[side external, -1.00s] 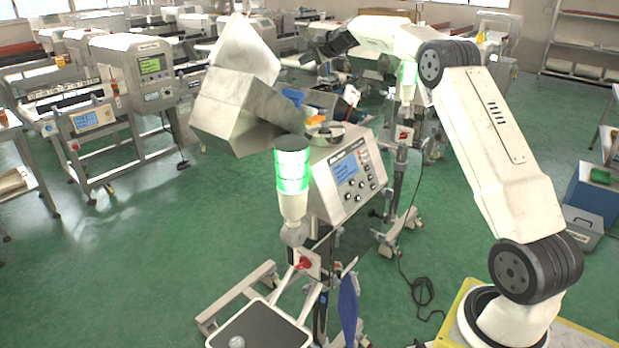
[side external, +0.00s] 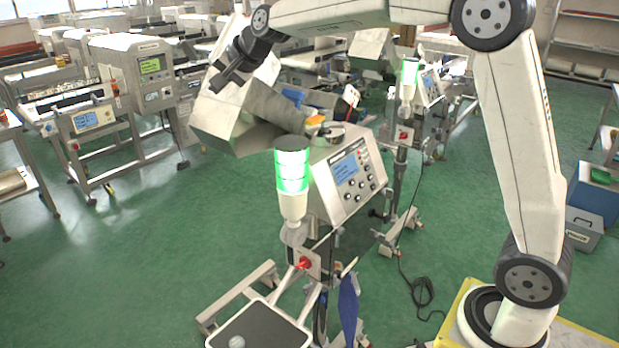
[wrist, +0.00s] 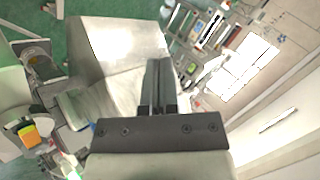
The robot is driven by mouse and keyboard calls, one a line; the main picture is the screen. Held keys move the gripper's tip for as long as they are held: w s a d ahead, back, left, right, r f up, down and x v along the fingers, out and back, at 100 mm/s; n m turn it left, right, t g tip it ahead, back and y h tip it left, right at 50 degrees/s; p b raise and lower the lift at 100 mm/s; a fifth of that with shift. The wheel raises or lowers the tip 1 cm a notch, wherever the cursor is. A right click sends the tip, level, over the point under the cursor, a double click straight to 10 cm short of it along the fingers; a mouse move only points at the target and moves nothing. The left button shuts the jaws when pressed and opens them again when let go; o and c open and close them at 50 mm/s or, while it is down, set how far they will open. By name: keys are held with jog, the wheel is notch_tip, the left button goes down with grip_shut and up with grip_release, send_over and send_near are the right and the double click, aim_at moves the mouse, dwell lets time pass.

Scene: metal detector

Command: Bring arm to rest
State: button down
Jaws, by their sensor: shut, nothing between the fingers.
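My gripper (side external: 228,78) is dark and hangs at the top left of the side view, in front of the metal hopper of the near detector. It is shut and holds nothing. In the wrist view my gripper (wrist: 160,75) shows its two fingers together, with the metal hopper (wrist: 115,45) behind and to the left of them. I cannot tell how wide the gap is between the fingers and the hopper. The near metal detector (side external: 345,180) has a grey control panel with a blue screen. My arm reaches across the top of the view from its base at the right.
A lit green and white signal tower (side external: 292,180) stands before the near detector. A black-topped tray (side external: 262,328) is at the bottom. Another detector (side external: 155,80) stands at the left. Green floor (side external: 130,260) is open at lower left. A blue box (side external: 596,192) is at the right.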

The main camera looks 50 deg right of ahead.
jog(key=s+a+f+n+g+y, duration=0.15)
jog(key=s+a+f+g, duration=0.35)
jog(key=s+f, duration=0.6)
jog(key=s+a+f+n+g+y, duration=0.1)
jog(key=s+a+f+n+g, duration=0.15)
jog(key=s+f+g, duration=0.6)
jog(key=s+d+f+n+h, duration=0.1)
jog(key=s+f, duration=0.3)
jog(key=s, duration=0.3)
jog(key=s+d+f+n+h, duration=0.1)
jog(key=s+f, duration=0.4)
jog(key=s, duration=0.3)
jog(key=w+d+r+n+t+h, duration=0.2)
jog(key=d+n+t, duration=0.2)
jog(key=d+t, duration=0.2)
jog(key=shift+w+d+r+n+h, duration=0.3)
jog(key=shift+d+r+n+h, duration=0.1)
jog(key=shift+d, duration=0.1)
jog(key=shift+f+t, duration=0.1)
jog(key=shift+t, duration=0.15)
